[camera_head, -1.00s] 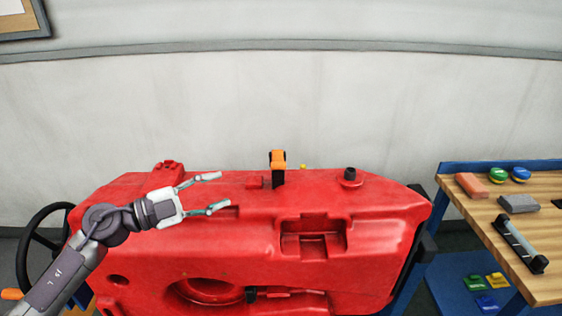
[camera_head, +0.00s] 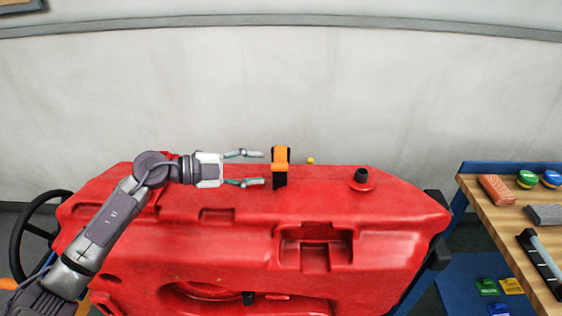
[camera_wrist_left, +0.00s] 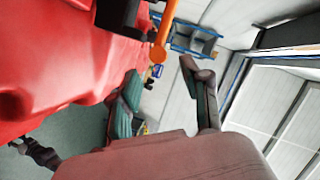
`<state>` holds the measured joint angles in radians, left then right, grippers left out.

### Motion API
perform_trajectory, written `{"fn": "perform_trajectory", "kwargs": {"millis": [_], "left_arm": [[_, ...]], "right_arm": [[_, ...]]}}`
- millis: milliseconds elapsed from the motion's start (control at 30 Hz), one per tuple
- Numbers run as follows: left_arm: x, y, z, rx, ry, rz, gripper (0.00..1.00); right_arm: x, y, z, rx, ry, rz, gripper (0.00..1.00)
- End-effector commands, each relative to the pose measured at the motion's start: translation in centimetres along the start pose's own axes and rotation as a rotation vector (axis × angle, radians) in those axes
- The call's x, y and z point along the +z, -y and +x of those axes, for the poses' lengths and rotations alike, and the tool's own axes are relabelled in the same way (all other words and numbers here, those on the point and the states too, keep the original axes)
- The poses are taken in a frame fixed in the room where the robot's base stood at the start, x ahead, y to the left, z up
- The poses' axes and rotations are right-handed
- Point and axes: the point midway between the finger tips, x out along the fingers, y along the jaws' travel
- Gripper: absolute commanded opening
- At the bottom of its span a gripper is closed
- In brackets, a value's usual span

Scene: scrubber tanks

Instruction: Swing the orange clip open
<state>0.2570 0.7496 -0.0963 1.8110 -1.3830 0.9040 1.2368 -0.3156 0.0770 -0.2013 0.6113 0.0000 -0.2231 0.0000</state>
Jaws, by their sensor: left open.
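The orange clip (camera_head: 281,158) stands upright on a black mount at the back top edge of the red tank (camera_head: 240,240). My left gripper (camera_head: 263,169) is open and empty just left of the clip, its fingers pointing right towards it, with a small gap. In the left wrist view the orange clip (camera_wrist_left: 160,40) shows at the top, ahead of the open fingers (camera_wrist_left: 165,95), with the red tank at left. My right gripper is not in view.
A black cap (camera_head: 361,176) and a small yellow knob (camera_head: 310,160) sit on the tank to the right of the clip. A black steering wheel (camera_head: 22,245) is at left. A wooden workbench (camera_head: 505,215) with brushes and other items stands at right.

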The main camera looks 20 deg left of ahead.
Motion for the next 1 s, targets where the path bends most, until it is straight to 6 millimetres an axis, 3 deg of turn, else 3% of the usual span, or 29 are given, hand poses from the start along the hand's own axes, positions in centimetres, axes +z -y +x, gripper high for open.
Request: {"fn": "perform_trajectory", "kwargs": {"millis": [100, 300, 500, 767, 1000], "left_arm": [[-0.2, 0.3, 2.5, -0.002, -0.004, -0.001, 0.47], [-0.1, 0.2, 5.5, -0.002, -0.002, -0.001, 0.47], [0.0, 0.0, 6.7, 0.0, 0.0, 0.0, 0.47], [0.0, 0.0, 6.7, 0.0, 0.0, 0.0, 0.47], [0.0, 0.0, 6.7, 0.0, 0.0, 0.0, 0.07]], "right_arm": [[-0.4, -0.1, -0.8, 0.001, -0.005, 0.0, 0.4], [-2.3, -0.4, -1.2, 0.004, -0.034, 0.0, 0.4], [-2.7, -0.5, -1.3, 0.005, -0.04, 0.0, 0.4], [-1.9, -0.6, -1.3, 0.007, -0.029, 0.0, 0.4], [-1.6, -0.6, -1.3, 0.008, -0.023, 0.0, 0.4]]}}
